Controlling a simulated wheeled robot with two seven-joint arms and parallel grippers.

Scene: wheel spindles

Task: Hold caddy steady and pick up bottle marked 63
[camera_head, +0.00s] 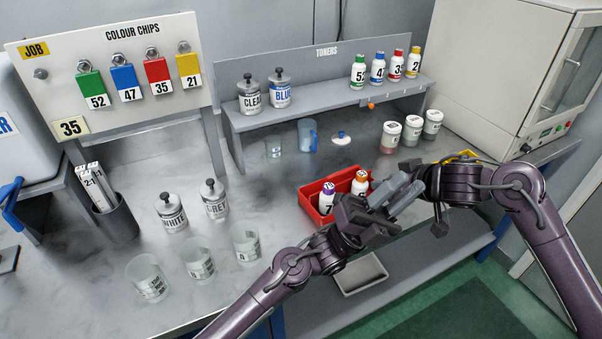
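A red caddy (312,208) stands near the bench's front edge. Two white bottles show in it: one with a purple cap (328,197) on the left, one with an orange cap (360,183) on the right. The orange-capped bottle's label seems to start with 6 and is partly covered. My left gripper (392,200) is over the caddy's front right side and hides that part. My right gripper (428,190) is just right of it. Grey fingers overlap between the two grippers, so whether either is shut, or on the caddy wall, is unclear.
Three lidded cups (412,130) stand behind the grippers. A yellow container (462,156) is partly hidden behind my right gripper. Clear beakers (198,262) stand at the front left, with WHITE (172,215) and GREY (214,200) jars behind. The shelf (330,105) holds several capped bottles.

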